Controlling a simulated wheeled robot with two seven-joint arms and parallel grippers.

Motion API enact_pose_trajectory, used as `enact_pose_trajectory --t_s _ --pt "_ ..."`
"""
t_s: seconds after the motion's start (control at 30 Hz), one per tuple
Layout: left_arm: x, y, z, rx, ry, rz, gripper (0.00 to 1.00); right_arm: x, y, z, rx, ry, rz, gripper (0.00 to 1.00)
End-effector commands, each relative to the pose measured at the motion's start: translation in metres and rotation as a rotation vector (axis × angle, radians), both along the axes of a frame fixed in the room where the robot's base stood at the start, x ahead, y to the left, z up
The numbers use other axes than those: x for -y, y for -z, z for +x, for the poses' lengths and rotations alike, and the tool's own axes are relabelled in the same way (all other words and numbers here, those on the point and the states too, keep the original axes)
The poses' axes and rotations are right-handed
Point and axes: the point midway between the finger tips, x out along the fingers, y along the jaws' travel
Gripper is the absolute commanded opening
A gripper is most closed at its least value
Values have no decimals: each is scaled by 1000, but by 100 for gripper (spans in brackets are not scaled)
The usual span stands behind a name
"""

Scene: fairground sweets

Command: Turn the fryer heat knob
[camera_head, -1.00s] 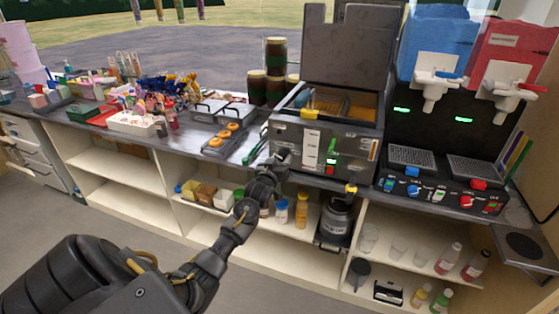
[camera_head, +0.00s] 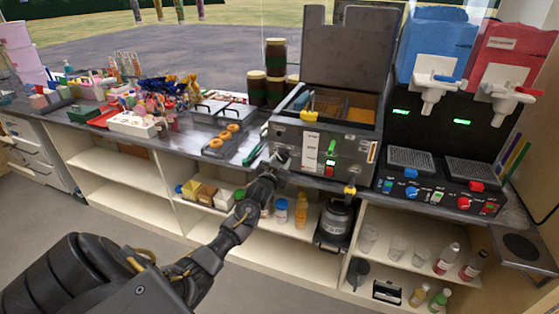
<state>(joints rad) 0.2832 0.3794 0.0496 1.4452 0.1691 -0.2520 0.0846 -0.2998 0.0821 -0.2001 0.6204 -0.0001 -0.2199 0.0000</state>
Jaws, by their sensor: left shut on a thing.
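The fryer (camera_head: 347,146) is a grey metal box with a raised lid, standing on the counter right of the middle. Its front has a white label strip, a green switch and a red lit switch. My left gripper (camera_head: 281,155) is at the left part of the fryer's front face, shut on the heat knob. The knob itself is hidden by the gripper. My right gripper is not in view.
A slush machine with blue and red tanks (camera_head: 436,44) stands to the right. A tray with doughnuts (camera_head: 222,140) and green-handled tongs (camera_head: 254,153) lie left of the fryer.

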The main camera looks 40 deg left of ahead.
Motion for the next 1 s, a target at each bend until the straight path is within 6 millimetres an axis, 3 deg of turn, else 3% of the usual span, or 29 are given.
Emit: enact_pose_trajectory --t_s 1.0 --pt "2 1 1 -306 -1 875 18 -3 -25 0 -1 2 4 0"
